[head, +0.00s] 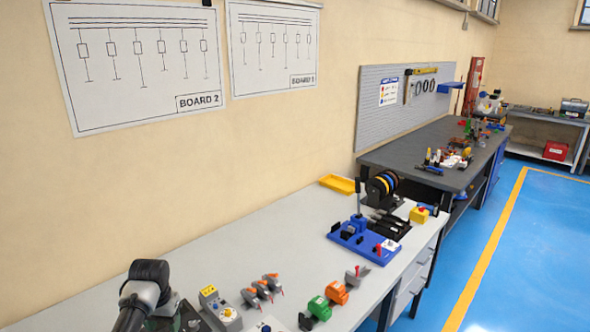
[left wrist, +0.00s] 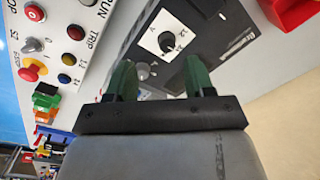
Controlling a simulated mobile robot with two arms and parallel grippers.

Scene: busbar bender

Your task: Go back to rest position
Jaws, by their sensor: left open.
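My left arm (head: 146,290) comes in at the bottom left of the head view, low over the grey-white bench (head: 230,252). In the left wrist view my left gripper (left wrist: 158,76) has its two green fingers apart, with nothing held between them. A black box with a rotary dial (left wrist: 168,42) lies beyond the fingertips. I cannot tell whether they touch it. A blue-based tool with an upright lever (head: 350,232) stands farther along the bench, apart from my arm. My right gripper does not show.
A red bin (left wrist: 292,12) is near the gripper. The blue floor is clear.

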